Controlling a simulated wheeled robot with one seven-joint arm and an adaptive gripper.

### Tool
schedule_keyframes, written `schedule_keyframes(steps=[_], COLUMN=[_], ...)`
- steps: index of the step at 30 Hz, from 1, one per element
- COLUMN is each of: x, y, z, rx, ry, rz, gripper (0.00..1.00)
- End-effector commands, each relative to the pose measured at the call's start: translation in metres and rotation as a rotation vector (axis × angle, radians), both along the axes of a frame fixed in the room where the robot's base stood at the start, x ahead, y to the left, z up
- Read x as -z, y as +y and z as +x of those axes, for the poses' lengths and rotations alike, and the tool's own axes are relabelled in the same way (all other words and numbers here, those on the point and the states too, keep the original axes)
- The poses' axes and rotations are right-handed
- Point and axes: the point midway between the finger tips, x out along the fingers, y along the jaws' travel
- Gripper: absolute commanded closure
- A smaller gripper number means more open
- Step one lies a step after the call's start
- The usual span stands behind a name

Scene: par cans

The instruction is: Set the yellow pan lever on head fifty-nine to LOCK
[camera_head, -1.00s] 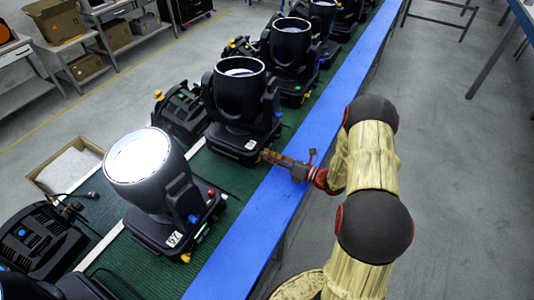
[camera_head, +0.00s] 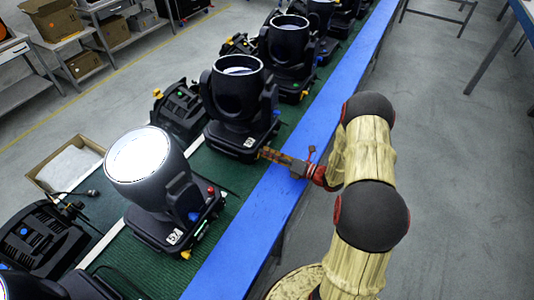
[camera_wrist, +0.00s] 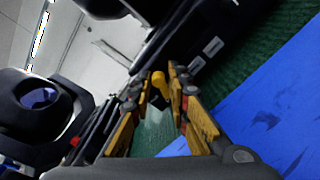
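A black moving-head light (camera_head: 238,105) stands on the green mat, second from the front. Its base carries a small white label that I cannot read clearly. My gripper (camera_head: 263,153) is at the right front corner of that base and hides its lever there. In the wrist view a yellow lever (camera_wrist: 158,87) shows at the base's edge. My gripper's yellow fingers (camera_wrist: 162,80) are apart on either side of it, with a gap showing. I cannot tell whether either finger touches the lever. No LOCK marking is legible.
A nearer light (camera_head: 150,175) with a bright lens stands at the front left, and another light (camera_head: 288,55) stands behind. A blue strip (camera_head: 300,140) runs along the bench edge. An open cardboard tray (camera_head: 70,165) lies at left.

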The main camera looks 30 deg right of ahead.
Motion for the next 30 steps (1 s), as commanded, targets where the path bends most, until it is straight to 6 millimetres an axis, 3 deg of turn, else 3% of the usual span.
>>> schedule_keyframes(steps=[6,17,30], x=[-0.001,-0.001,0.000], y=[0.000,-0.003,-0.047], z=[0.000,-0.003,-0.069], rx=[-0.001,0.000,0.004], ry=[-0.001,-0.002,-0.001], rz=[0.000,0.000,0.001], gripper=[0.69,0.69,0.69])
